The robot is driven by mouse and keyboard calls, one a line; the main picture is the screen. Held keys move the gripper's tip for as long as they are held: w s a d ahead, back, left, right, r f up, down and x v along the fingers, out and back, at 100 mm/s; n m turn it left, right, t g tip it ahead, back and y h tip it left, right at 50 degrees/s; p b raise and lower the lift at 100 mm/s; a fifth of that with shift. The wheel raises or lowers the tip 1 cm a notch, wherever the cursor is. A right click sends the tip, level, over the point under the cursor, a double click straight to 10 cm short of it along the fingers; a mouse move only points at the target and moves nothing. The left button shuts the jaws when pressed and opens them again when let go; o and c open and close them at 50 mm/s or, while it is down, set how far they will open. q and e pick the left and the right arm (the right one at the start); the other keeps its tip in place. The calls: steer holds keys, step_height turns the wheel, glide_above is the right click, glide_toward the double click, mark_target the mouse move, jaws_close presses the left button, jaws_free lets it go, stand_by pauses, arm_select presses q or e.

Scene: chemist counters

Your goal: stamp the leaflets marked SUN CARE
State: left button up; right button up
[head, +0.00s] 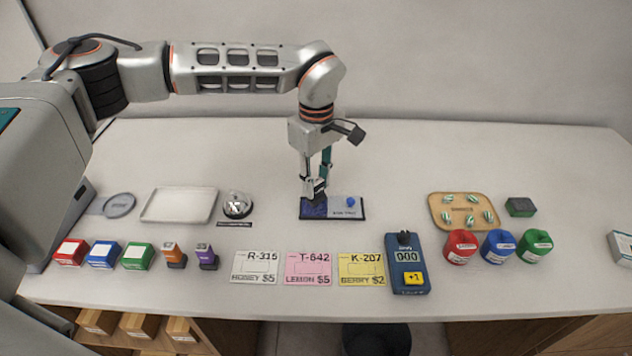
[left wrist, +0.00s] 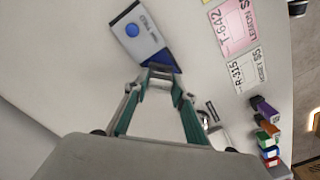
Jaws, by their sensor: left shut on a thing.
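My left gripper (head: 316,186) points down over the left half of a flat ink pad (head: 347,212) in the middle of the counter. It is shut on a small dark thing, probably a stamp, mostly hidden between the fingertips, low over or touching the pad's dark blue surface; I cannot tell which. The pad's pale part with a blue dot shows in the left wrist view (left wrist: 150,42). An orange stamp (head: 174,255) and a purple stamp (head: 207,257) stand front left. Three cards lie in front: white HONEY (head: 255,268), pink LEMON (head: 308,269), yellow BERRY (head: 361,269). I read no SUN CARE marking. My right gripper is out of view.
Red (head: 70,252), blue (head: 104,254) and green (head: 138,256) boxes stand front left. Behind are a white tray (head: 178,205) and a silver bell (head: 237,205). A counter device (head: 408,264) reads 000, near coloured tubs (head: 498,247) and a sweets tray (head: 463,212). The back is clear.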

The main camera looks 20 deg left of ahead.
arm_select(q)
steer(key=shift+r+p, duration=1.95)
steer(key=shift+r, duration=0.65)
steer(key=shift+f, duration=0.1)
